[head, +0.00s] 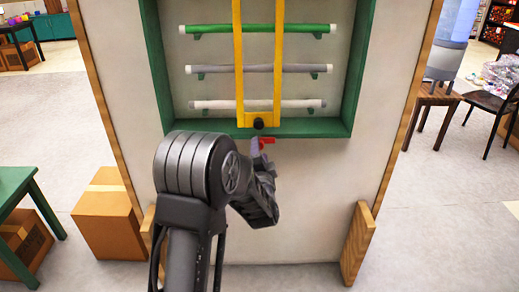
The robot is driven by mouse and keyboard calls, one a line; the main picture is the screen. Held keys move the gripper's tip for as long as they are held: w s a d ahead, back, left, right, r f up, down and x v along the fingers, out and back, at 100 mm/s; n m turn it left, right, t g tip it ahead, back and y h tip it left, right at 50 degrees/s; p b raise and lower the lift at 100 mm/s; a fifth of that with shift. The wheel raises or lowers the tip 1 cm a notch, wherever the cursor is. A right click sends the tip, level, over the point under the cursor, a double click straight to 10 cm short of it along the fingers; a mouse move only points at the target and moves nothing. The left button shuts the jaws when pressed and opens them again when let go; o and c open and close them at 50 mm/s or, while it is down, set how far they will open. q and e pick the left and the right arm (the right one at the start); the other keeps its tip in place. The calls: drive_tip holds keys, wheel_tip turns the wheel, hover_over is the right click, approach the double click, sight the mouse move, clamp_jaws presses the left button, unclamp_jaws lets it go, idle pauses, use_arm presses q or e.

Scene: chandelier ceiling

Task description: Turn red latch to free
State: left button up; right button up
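The red latch (267,141) is a small red piece just below the green frame's bottom edge, under the black knob (258,124) of the yellow bar frame (277,60). The yellow frame stands upright across the rods. My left arm rises from the bottom, left of centre, and bends right at a large dark joint. My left gripper (262,165) is close below the latch, partly hidden by my own wrist. I cannot tell whether it touches the latch, or whether its fingers are open or shut. My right gripper is not in view.
A green-framed case (155,75) on a pale panel (310,190) holds green, grey and white rods. Wooden feet (358,240) support the panel. A cardboard box (108,213) and green table (15,185) stand left, a dark chair (492,103) and stool (432,98) right. Floor shows on both sides.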

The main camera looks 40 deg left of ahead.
use_arm(q)
drive_tip(key=v, duration=0.5)
drive_tip(key=shift+s+d, duration=0.1)
drive_tip(key=shift+s, duration=0.05)
idle(0.3)
drive_tip(key=s+d+f+n+g+h, duration=0.25)
drive_tip(key=d+f+h, duration=0.25)
drive_tip(key=d+f, duration=0.55)
drive_tip(key=s+d+f+n+g+h, duration=0.25)
drive_tip(key=d+f+n+h, duration=0.2)
drive_tip(key=d+f, duration=0.6)
drive_tip(key=s+d+f+g+h, duration=0.1)
drive_tip(key=s+d+f+g, duration=0.2)
drive_tip(key=s+d+f, duration=0.2)
drive_tip(key=s+d+f+g+h, duration=0.2)
drive_tip(key=s+d+f+g, duration=0.1)
drive_tip(key=s, duration=0.8)
drive_tip(key=s+d+f+n+g+h, duration=0.1)
drive_tip(key=s+d+f+g+h, duration=0.1)
drive_tip(key=s+d+f, duration=0.4)
drive_tip(key=shift+s+d+f+g+p, duration=0.35)
drive_tip(key=shift+s+f+g+p, duration=0.1)
drive_tip(key=shift+s+f, duration=0.45)
